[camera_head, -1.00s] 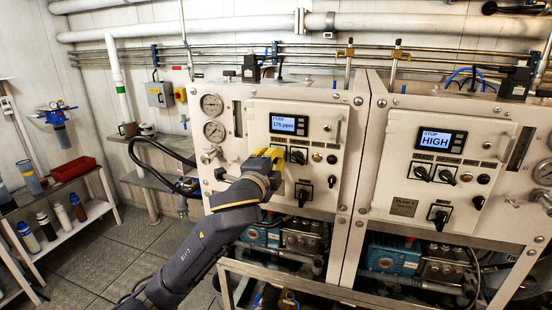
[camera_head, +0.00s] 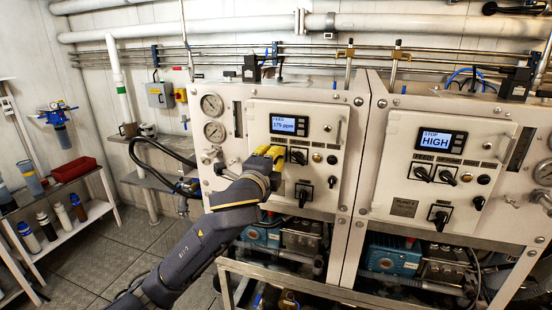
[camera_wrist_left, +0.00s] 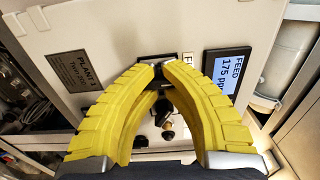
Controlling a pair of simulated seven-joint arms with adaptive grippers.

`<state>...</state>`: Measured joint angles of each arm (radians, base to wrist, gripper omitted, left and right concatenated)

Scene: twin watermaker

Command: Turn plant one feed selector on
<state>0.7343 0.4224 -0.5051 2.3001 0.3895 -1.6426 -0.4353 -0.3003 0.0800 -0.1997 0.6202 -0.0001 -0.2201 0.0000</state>
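The plant one panel (camera_head: 325,170) is the left white panel in the head view. Its display (camera_head: 289,125) reads FEED 175 ppm, also in the left wrist view (camera_wrist_left: 229,72). My left gripper (camera_head: 275,153) is at the left knob position under this display. In the left wrist view its yellow fingers (camera_wrist_left: 158,68) arch together, with their tips close on both sides of the dark feed selector (camera_wrist_left: 158,77). The fingers hide most of the selector, so its angle cannot be told. My right gripper is not in view.
Another black selector (camera_head: 298,157) sits just right of my left gripper, and a larger one (camera_head: 304,191) below. The plant two panel (camera_head: 440,180) stands to the right; its display (camera_head: 441,140) reads STOP HIGH. Gauges (camera_head: 214,132) and a hose are at the left.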

